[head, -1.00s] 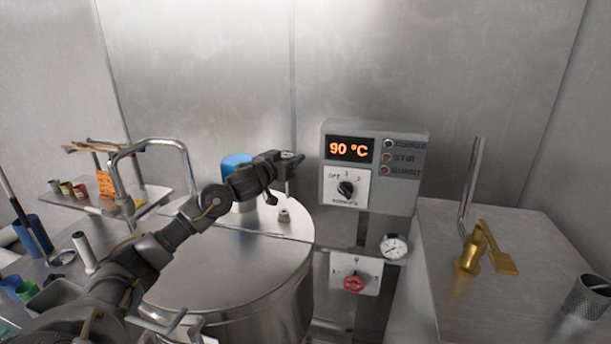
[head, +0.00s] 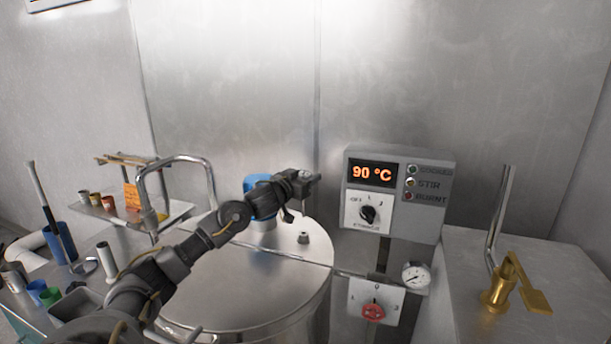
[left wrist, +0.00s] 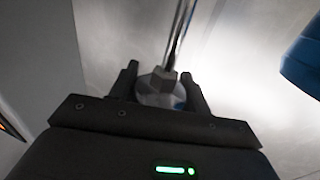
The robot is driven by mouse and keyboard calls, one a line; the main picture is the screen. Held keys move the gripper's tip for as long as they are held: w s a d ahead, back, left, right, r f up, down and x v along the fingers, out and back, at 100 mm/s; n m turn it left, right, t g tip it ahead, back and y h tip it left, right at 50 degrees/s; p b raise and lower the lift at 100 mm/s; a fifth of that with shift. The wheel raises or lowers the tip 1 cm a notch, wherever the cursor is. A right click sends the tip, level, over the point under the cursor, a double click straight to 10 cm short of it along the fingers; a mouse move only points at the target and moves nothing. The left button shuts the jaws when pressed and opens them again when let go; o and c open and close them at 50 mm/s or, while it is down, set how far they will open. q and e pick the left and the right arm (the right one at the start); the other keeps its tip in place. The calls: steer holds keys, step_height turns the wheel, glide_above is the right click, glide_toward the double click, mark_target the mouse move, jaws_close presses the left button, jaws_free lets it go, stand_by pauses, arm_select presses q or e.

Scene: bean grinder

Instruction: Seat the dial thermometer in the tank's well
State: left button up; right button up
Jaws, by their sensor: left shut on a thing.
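My left gripper (head: 308,181) is raised above the back of the steel tank (head: 250,290), beside the blue motor (head: 262,197). In the left wrist view its fingers (left wrist: 162,88) are shut on a round grey piece with a hex nut and a thin stem, apparently the dial thermometer (left wrist: 163,80); the stem points away from the wrist. The dial face cannot be seen. A small upright fitting (head: 303,237) on the lid, apparently the well, stands below the gripper, apart from it. My right gripper is not in view.
A control box (head: 398,192) reading 90 °C stands right of the gripper. A bent steel pipe (head: 180,160) rises left of the lid. A brass fitting (head: 503,285) stands on the right counter.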

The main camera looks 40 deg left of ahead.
arm_select(q)
step_height(320, 180, down, 4)
steer(key=shift+f+b, duration=0.25)
steer(key=shift+b, duration=0.95)
steer(key=shift+p, duration=0.8)
stand_by(0.7)
